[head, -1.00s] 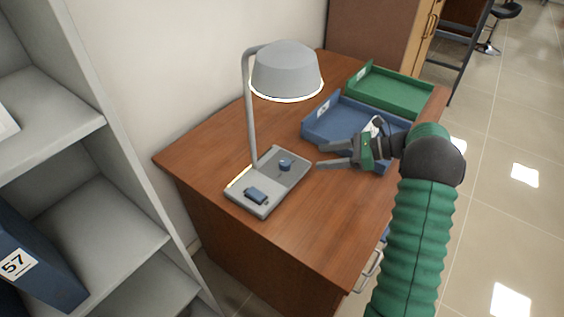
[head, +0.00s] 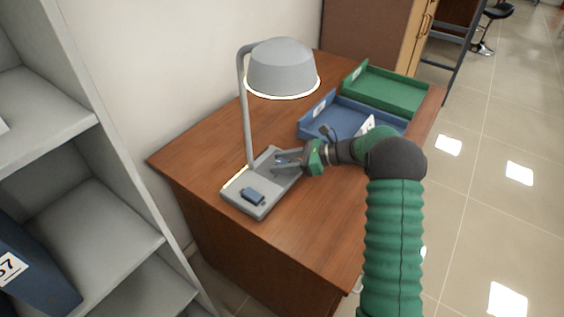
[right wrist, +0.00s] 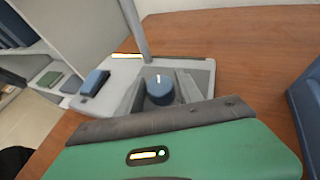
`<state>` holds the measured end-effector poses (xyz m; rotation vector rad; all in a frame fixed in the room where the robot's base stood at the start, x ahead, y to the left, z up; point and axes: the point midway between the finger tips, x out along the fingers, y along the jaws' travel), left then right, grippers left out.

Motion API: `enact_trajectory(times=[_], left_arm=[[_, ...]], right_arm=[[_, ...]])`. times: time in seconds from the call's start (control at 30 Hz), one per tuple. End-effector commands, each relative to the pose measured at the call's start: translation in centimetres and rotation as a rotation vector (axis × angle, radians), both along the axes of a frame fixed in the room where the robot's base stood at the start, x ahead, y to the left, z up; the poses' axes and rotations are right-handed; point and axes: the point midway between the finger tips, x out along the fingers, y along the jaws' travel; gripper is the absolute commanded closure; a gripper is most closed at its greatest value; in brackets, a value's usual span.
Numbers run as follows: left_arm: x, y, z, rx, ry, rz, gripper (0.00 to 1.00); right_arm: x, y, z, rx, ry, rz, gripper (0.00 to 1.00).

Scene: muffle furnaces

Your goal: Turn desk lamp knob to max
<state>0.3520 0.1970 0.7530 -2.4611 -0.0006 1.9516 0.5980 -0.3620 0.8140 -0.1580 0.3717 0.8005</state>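The grey desk lamp (head: 282,66) stands on the wooden desk, with a glowing rim on its shade. Its flat base (head: 236,203) carries a round blue knob and a blue rectangular block (head: 253,196). In the right wrist view the knob (right wrist: 158,90) has a white mark on top. My right gripper (head: 278,163) is over the base, with its fingers apart, one on each side of the knob. In the head view the fingers mostly hide the knob. Whether a finger touches it I cannot tell. My left gripper is not in view.
A blue tray (head: 312,127) and a green tray (head: 420,100) lie behind my right arm on the desk (head: 200,150). A grey shelf (head: 110,215) with a blue binder stands at the left. The desk's front part is clear.

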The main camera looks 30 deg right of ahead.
Motion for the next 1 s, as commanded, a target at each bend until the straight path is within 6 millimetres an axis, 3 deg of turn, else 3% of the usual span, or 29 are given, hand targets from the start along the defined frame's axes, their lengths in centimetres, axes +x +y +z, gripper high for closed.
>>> enact_trajectory(times=[0.03, 0.3, 0.67, 1.0], left_arm=[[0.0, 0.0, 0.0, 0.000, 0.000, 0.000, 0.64], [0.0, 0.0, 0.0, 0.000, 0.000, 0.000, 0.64], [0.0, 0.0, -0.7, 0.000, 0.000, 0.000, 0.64], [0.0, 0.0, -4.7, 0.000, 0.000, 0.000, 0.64]], right_arm=[[0.0, 0.0, 0.0, 0.000, 0.000, 0.000, 0.65], [0.0, -0.1, 0.0, 0.000, 0.000, -0.001, 1.00], [0.1, -0.1, 0.0, -0.002, -0.003, -0.041, 1.00], [0.1, 0.0, -0.4, -0.003, -0.007, -0.252, 1.00]])
